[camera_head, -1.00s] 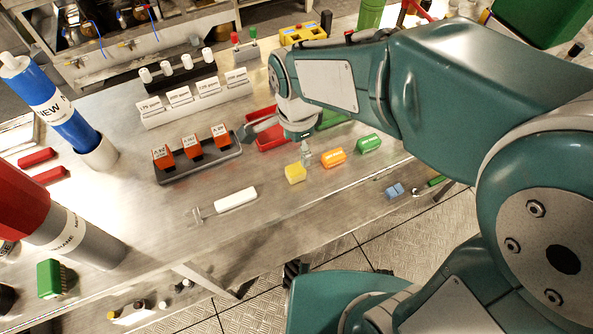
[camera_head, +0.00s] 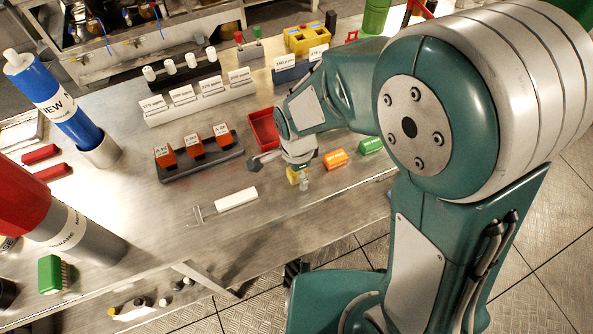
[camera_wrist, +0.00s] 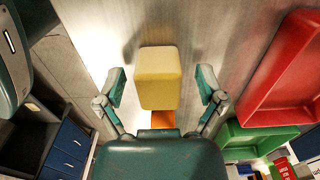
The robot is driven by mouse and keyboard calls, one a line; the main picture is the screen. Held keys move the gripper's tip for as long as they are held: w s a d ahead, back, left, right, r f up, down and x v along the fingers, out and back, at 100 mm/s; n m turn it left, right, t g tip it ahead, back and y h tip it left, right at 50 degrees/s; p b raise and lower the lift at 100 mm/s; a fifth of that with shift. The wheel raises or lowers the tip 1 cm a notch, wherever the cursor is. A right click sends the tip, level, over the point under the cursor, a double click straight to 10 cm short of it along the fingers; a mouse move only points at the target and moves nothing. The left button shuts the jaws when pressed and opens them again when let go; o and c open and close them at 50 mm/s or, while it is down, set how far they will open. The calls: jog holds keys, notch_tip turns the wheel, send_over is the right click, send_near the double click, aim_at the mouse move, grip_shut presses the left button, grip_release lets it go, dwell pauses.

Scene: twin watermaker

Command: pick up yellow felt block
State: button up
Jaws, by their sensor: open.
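The yellow felt block (camera_head: 292,176) sits on the metal bench top, partly hidden by my gripper in the head view. In the wrist view the yellow block (camera_wrist: 158,78) lies midway between the two open fingers. My gripper (camera_wrist: 160,88) has one finger on each side of it, with a visible gap at both sides. In the head view my gripper (camera_head: 283,168) is low over the bench at the block. Whether it touches the block cannot be told there.
An orange block (camera_head: 335,159) and a green block (camera_head: 370,145) lie to the right. A red tray (camera_head: 262,129) stands behind my gripper. A white-handled tool (camera_head: 236,199) lies front left, and a rack of orange-topped items (camera_head: 200,155) stands left. Bare bench lies between.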

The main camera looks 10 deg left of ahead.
jog(key=c, duration=1)
jog(key=shift+c, duration=0.2)
jog(key=shift+a+r, duration=0.1)
jog(key=shift+r, duration=0.35)
jog(key=r, duration=0.3)
jog(key=shift+w+a, duration=0.1)
jog(key=shift+a, duration=0.15)
jog(key=w+a+r, duration=0.3)
jog(key=a+r, duration=0.6)
jog(key=a, duration=0.4)
